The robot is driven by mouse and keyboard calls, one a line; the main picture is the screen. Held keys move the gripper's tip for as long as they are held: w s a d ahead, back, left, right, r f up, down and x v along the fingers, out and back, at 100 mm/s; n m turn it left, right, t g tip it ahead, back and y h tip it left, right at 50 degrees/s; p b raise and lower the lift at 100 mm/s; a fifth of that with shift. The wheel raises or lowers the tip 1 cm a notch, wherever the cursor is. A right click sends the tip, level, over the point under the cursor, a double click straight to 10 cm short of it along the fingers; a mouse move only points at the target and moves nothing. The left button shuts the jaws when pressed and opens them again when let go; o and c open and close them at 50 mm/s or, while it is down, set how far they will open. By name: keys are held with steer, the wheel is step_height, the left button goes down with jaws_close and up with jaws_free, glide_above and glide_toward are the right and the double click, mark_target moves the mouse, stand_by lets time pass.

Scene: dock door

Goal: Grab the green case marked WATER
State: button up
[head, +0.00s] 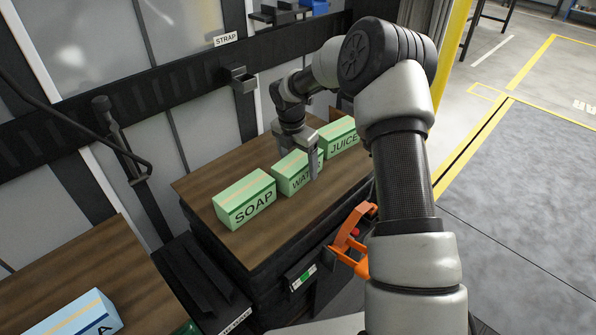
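The green case marked WATER (287,180) stands on the brown wooden top between two other green cases. Its label is partly covered by a finger of my gripper (299,160). My gripper points down over this case, with one finger at its back side and the other in front of its labelled side, near the right end. The fingers are apart with the case between them. I see no clear sign of them pressing on it. The case sits level with its neighbours.
The SOAP case (244,198) stands close on the left and the JUICE case (340,137) close on the right, partly behind my arm. An orange handle (350,240) is at the front edge. A light blue case (80,318) lies on another wooden top (75,270) at lower left.

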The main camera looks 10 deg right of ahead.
step_height(320, 180, down, 2)
steer(key=shift+w+d+f, duration=0.1)
steer(key=c, duration=1.7)
steer(key=shift+r, duration=0.2)
steer(key=shift+c, duration=1.3)
